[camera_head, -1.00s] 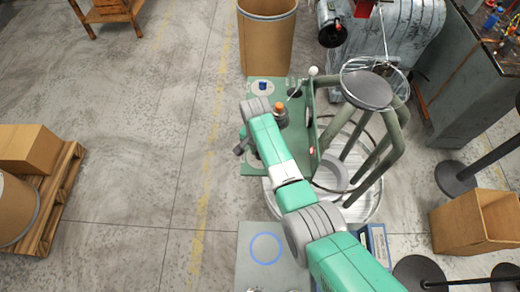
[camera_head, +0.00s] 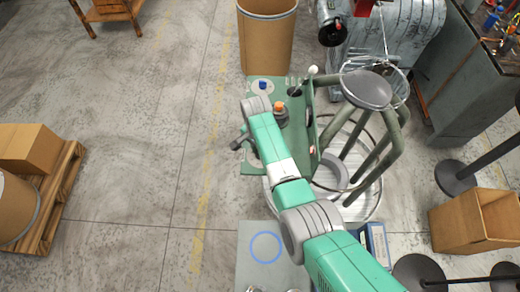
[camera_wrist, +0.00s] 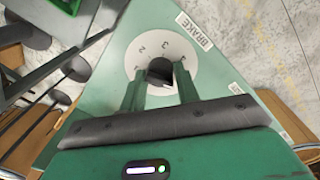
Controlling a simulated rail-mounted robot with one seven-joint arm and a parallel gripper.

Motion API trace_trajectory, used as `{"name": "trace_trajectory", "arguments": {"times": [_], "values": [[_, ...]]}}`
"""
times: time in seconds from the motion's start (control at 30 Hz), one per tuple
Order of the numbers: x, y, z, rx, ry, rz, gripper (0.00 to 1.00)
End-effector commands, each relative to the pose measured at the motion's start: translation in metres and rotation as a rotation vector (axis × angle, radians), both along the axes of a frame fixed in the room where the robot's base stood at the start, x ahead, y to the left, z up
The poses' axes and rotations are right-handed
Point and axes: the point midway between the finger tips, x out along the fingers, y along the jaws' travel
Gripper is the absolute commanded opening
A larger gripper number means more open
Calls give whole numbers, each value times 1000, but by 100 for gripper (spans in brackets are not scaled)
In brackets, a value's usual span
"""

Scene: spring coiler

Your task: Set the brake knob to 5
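The brake knob (camera_wrist: 160,71) is a dark knob in the middle of a pale round dial (camera_wrist: 164,46) with numbers around it, in the wrist view. A label reading BRAKE (camera_wrist: 195,30) sits beside the dial on the green panel. My gripper (camera_wrist: 159,75) has one finger on each side of the knob; a narrow gap shows at the left finger, and the right finger is very close or touching. The knob's pointer cannot be made out, and the dial's lower part is hidden. In the head view, my gripper (camera_head: 240,142) is over the green panel's left edge; the knob is hidden.
A blue knob (camera_head: 262,86) and an orange knob (camera_head: 280,107) stand on the green panel (camera_head: 300,160). A white-tipped lever (camera_head: 313,70) rises near its back right. A grey-green frame with a round top (camera_head: 367,89) stands to the right.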

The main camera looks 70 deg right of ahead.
Motion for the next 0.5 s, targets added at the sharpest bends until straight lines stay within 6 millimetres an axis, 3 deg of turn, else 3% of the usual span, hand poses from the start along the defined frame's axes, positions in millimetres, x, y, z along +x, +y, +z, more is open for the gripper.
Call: {"name": "trace_trajectory", "arguments": {"times": [0.03,0.1,0.37,0.5], "values": [[0,0,0,0,0,0,41],[0,0,0,0,0,0,52],[0,0,2,0,0,1,52],[2,-1,24,-1,-2,1,52]]}}
